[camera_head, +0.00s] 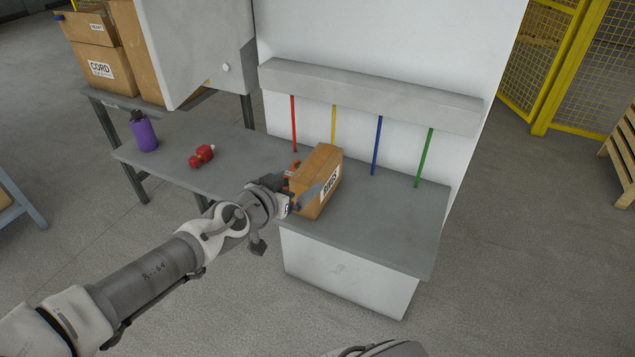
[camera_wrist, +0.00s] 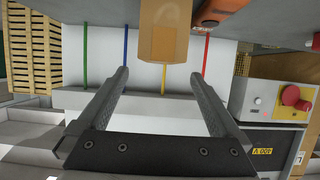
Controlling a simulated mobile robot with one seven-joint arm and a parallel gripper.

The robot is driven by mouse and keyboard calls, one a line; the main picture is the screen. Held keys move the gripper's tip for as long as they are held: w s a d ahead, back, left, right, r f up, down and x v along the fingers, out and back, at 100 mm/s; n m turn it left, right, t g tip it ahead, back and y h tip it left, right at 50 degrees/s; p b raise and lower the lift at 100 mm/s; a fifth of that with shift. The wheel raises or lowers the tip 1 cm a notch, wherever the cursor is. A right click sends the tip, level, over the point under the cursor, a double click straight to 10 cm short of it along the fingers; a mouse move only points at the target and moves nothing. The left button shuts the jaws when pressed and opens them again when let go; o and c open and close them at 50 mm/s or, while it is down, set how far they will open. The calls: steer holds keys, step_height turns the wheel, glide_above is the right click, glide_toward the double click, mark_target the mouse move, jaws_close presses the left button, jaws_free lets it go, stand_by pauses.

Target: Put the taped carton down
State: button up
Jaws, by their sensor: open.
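The taped carton (camera_head: 322,172) is a brown box with a printed label, standing upright on the grey worktop (camera_head: 400,230) in front of the coloured rods. In the wrist view the fingers (camera_wrist: 160,76) are spread wide and empty. The carton (camera_wrist: 165,28) shows just beyond the fingertips at the top of that view, with a gap between it and them. Its lower left part is partly hidden by my gripper in the head view.
An orange object (camera_wrist: 218,10) lies close beside the carton. Red, yellow, blue and green rods hang behind from a grey ledge (camera_head: 370,92). A purple bottle (camera_head: 143,132) and a red item (camera_head: 205,153) stand further left. The worktop right of the carton is clear.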

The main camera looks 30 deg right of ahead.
mark_target(318, 167)
steer(key=shift+b+x, duration=1.3)
steer(key=shift+x, duration=4.5)
steer(key=shift+w+r, duration=0.1)
jaws_close()
